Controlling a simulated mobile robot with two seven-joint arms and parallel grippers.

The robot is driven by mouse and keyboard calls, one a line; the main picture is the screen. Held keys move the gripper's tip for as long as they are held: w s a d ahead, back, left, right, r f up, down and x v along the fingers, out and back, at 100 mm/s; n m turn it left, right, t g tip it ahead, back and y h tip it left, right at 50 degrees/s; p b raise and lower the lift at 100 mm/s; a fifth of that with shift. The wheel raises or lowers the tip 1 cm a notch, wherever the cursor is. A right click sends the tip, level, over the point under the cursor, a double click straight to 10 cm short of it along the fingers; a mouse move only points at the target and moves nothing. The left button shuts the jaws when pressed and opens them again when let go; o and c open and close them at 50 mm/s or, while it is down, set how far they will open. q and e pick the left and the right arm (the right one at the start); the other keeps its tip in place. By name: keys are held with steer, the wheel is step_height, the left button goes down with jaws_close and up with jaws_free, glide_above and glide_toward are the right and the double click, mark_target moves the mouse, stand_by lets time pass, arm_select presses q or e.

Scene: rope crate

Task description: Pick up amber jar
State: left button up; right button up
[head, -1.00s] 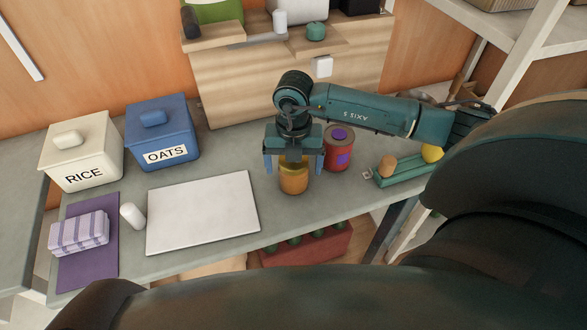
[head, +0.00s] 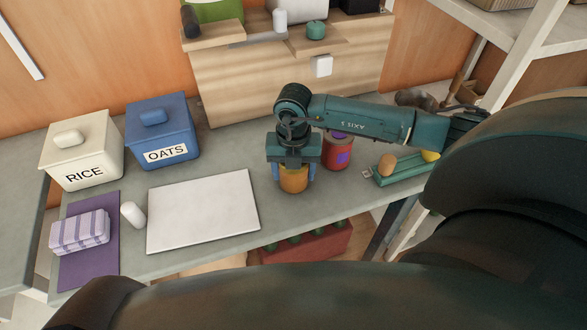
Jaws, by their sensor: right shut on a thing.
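The amber jar (head: 293,181) stands upright on the grey counter in the head view, to the right of the white board. My right gripper (head: 293,175) is above it with a finger on each side, shut on the jar. The gripper body hides the jar's top. My left gripper is not in the view.
A red jar (head: 338,154) stands close behind and right of the amber jar. A green tray (head: 405,172) with round items lies further right. The white board (head: 203,212), blue OATS bin (head: 162,132) and cream RICE bin (head: 82,152) are to the left.

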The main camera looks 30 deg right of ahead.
steer(key=c, duration=0.5)
steer(key=shift+o, duration=0.2)
step_height(320, 180, up, 10)
steer(key=shift+r+b, duration=0.1)
steer(key=shift+b, duration=0.2)
